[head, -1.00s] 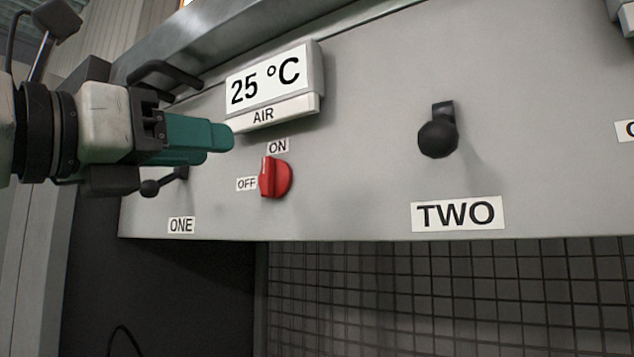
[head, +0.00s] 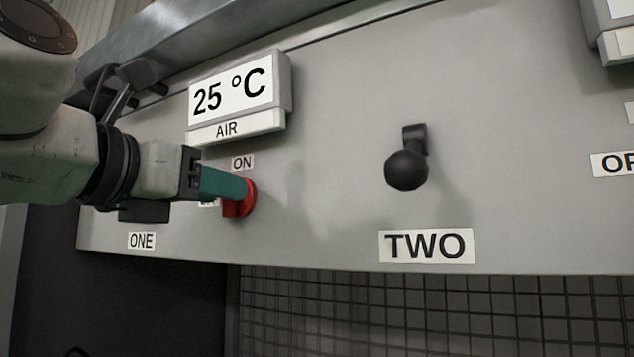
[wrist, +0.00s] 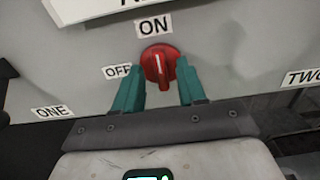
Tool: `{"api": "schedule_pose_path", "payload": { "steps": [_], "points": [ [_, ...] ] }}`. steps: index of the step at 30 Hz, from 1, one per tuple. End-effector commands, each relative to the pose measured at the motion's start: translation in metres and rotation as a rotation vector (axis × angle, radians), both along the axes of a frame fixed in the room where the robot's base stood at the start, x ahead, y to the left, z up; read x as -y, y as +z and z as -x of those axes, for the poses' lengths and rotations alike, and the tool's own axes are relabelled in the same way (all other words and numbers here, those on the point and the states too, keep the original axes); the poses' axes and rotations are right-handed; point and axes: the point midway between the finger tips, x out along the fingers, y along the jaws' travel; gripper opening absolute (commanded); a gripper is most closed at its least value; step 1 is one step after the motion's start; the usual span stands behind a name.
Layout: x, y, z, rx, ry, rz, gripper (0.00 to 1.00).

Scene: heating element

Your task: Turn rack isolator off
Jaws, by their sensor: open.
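The rack isolator is a red rotary knob (head: 240,203) on the grey panel, below the AIR display. In the wrist view the knob (wrist: 160,64) has its white line upright, in line with the ON label (wrist: 154,26). The OFF label (wrist: 117,71) is to its left. My gripper (wrist: 160,84) is open, with one green finger on each side of the knob's lower part. Whether the fingers touch the knob I cannot tell. In the head view my gripper (head: 243,190) covers part of the knob and most of the OFF label.
The AIR display (head: 235,96) reading 25 °C juts out just above the knob. A black lever (head: 407,168) above the TWO label (head: 426,245) sticks out to the right. The panel between knob and lever is clear. A dark grid (head: 430,312) lies below the panel.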

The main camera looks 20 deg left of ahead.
Motion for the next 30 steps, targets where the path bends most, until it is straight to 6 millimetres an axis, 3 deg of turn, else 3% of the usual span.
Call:
{"api": "schedule_pose_path", "payload": {
  "steps": [11,24,30],
  "points": [
    [0.0003,-0.0004,-0.0067,0.001,0.001,0.000,0.40],
    [0.0004,-0.0004,-0.0065,0.001,0.000,0.001,0.00],
    [0.0003,-0.0004,-0.0064,0.001,0.001,0.001,0.00]
  ]
}}
